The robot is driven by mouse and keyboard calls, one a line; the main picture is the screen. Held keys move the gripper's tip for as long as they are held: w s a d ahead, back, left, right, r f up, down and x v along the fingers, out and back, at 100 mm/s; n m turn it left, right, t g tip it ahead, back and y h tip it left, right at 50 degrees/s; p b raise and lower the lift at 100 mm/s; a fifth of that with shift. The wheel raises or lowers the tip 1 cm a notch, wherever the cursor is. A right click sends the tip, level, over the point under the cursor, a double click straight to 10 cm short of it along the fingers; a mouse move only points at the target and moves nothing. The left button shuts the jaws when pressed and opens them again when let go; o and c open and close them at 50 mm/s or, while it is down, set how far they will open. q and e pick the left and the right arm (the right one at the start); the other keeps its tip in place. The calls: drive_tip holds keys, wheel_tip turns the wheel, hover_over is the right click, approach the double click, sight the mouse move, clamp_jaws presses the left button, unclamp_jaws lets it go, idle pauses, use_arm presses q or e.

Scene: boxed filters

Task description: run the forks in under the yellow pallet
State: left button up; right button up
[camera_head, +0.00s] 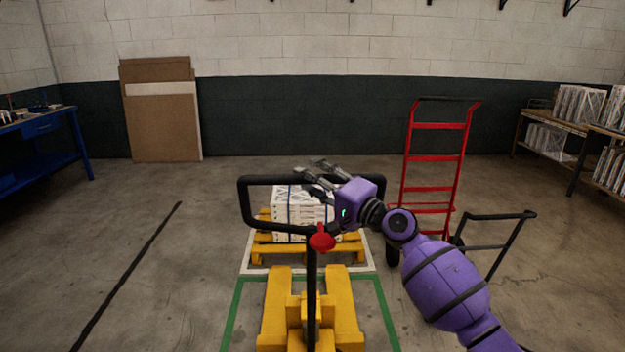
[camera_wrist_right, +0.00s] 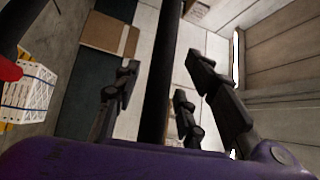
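The yellow pallet (camera_head: 307,251) stands on the floor ahead, carrying a strapped stack of white boxed filters (camera_head: 290,213); the stack also shows in the right wrist view (camera_wrist_right: 33,88). The yellow pallet jack's forks (camera_head: 343,303) point at the pallet's near side. Their tips lie close to it, outside, lined up between its outer feet. The jack's black loop handle (camera_head: 246,205) rises in front, with a red part on its stem. My right gripper (camera_head: 318,173) is at the handle's top bar. Its fingers are spread, with the black bar (camera_wrist_right: 160,75) between them. My left gripper is out of view.
A red hand truck (camera_head: 436,158) and a dark-handled cart (camera_head: 497,217) stand right of the pallet. White floor lines surround the pallet and green lines (camera_head: 232,312) the jack. A blue bench (camera_head: 45,128) is far left; shelves of filters are far right. Floor to the left is clear.

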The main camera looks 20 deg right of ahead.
drive_tip(key=shift+w, duration=0.1)
drive_tip(key=shift+c, duration=0.8)
clamp_jaws()
